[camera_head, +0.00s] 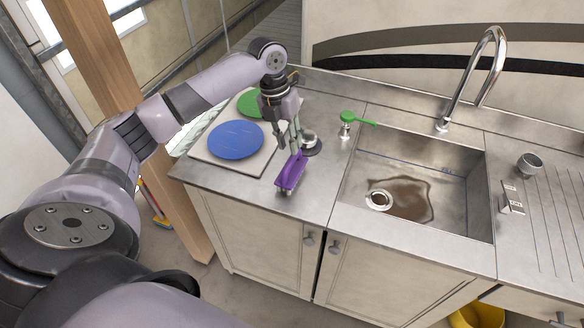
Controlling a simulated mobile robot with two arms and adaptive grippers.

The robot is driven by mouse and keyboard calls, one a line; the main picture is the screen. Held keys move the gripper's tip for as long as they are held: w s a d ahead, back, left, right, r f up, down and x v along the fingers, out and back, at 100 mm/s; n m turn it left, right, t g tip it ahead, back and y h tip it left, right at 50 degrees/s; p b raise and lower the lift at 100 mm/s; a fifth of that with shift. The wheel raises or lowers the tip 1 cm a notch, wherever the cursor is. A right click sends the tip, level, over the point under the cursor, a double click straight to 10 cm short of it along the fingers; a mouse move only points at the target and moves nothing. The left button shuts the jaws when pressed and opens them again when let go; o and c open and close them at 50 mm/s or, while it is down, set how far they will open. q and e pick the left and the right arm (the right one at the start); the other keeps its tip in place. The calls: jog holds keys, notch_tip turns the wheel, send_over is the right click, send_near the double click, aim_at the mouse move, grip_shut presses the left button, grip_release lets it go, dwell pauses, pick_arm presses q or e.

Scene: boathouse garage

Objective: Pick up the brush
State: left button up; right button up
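A purple brush (291,173) lies on the steel counter to the left of the sink, near the counter's front edge, with its lighter underside facing down. My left gripper (290,146) points down just behind the brush's far end. Its fingers look spread, with nothing visible between them. The fingertips overlap the far end of the brush in the picture, and I cannot tell whether they touch it. My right gripper is out of view.
A board (205,147) with blue (236,140) and green (250,103) discs lies left of the gripper. A round metal item (309,142) and a green-topped dispenser (346,124) stand right of it. The sink (462,215) holds brown water; a cup (529,164) stands beyond it.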

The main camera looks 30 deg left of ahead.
aim_at(292, 157)
pick_arm(q)
jog(key=shift+d+f, duration=0.15)
jog(key=shift+f, duration=0.35)
jog(key=shift+s+d+f+p, duration=0.1)
jog(key=shift+d+f+p, duration=0.05)
jog(key=shift+f+p, duration=0.3)
jog(key=f, duration=0.1)
jog(key=d+f+p, duration=0.1)
jog(key=f, duration=0.1)
jog(key=shift+f, duration=0.15)
jog(key=shift+f+p, duration=0.3)
jog(key=shift+f, duration=0.1)
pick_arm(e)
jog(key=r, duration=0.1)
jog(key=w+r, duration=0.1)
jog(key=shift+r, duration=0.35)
pick_arm(q)
jog(key=shift+c, duration=0.2)
grip_shut()
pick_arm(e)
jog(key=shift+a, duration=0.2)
